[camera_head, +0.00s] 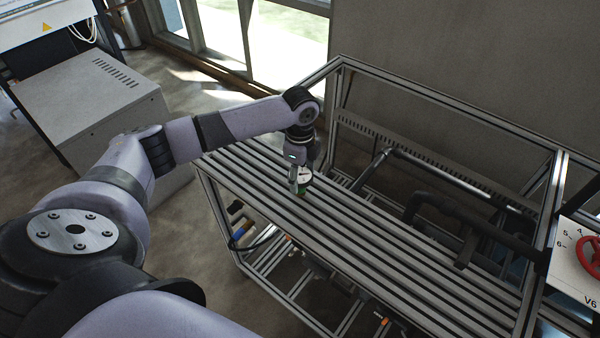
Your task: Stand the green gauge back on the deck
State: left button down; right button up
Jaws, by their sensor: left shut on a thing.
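The green gauge (304,176) shows as a small round white dial with a green edge, near the left end of the slatted deck (390,245). My left gripper (300,170) points down over the deck and is shut on the gauge. The gripper hides part of the gauge. I cannot tell whether the gauge's base touches the slats. My right gripper is not in view.
Dark pipes (440,205) run behind the deck inside the metal frame (430,92). A panel with a red handwheel (590,255) stands at the far right. A grey cabinet (90,105) is at the left. The deck to the right of the gauge is clear.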

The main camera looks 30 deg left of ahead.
aim_at(300, 174)
pick_arm(q)
jog(key=c, duration=0.6)
grip_release()
notch_tip(300, 174, up, 12)
jog(key=b, duration=0.3)
jog(key=shift+r, duration=0.1)
dwell(0.3)
